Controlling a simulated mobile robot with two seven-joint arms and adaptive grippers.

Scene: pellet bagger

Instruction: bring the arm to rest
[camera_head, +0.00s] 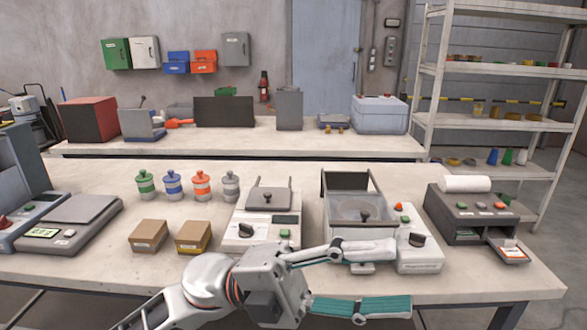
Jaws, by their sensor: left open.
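My left arm comes in from the bottom left, in front of the near workbench (95,270). My left gripper (401,277) is at the front edge of that bench, right of centre. It points to the right, and its two fingers are spread wide apart with nothing between them. The upper finger overlaps the front of a machine with a grey pan and a dark knob (363,214), and I cannot tell if they touch. The lower finger shows below the bench top's edge. My right gripper is not in view.
Left of the gripper stand a white machine with a metal plate (264,232) and two cardboard boxes (149,236) (193,236). Several lidded jars (201,186) stand behind. A label printer (470,212) is at the right. The bench's front right corner is clear.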

